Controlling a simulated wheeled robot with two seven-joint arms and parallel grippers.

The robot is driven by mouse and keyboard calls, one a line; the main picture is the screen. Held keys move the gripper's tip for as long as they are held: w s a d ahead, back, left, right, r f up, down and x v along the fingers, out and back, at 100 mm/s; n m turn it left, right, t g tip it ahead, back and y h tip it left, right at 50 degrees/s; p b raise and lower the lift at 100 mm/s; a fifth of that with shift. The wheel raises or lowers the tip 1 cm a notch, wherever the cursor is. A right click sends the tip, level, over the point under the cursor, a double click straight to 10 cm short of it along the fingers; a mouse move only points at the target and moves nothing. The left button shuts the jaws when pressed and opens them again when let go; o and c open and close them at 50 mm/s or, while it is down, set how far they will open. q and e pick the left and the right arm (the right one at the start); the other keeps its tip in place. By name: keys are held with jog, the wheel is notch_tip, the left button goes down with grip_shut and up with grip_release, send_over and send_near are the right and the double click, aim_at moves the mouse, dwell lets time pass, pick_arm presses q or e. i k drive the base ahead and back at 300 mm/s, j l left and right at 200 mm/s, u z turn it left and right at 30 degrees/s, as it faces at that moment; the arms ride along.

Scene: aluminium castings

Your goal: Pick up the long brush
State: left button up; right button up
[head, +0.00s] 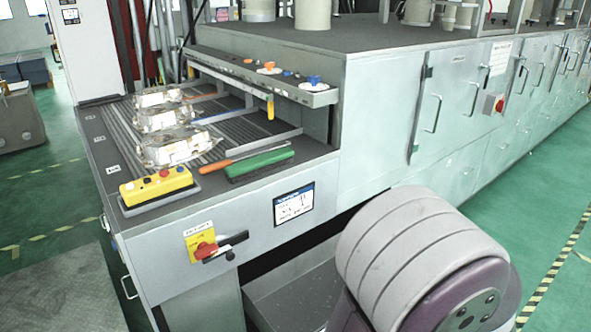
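A green brush (259,163) with dark bristles underneath lies at the front right of the machine's ribbed bed. I cannot tell for sure which of these two is the long brush. Neither of my grippers is in view. Only a rounded grey and purple part of my own arm shows at the lower right, well apart from the brush.
Several metal castings (180,145) lie on the bed's left. A yellow control box (157,187) sits at the front left corner. A raised shelf (262,75) with small knobs runs behind the tools. A red switch (204,249) sticks out from the machine's front.

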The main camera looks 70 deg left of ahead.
aim_at(238, 172)
jog(key=k+j+z, duration=0.15)
jog(key=z, duration=0.3)
jog(key=k+z, duration=0.25)
jog(key=z, duration=0.2)
jog(key=k+z, duration=0.25)
jog(key=z, duration=0.15)
jog(key=k+z, duration=0.2)
jog(key=z, duration=0.25)
jog(key=k+j+z, duration=0.1)
jog(key=k+z, duration=0.15)
jog(key=k, duration=1.05)
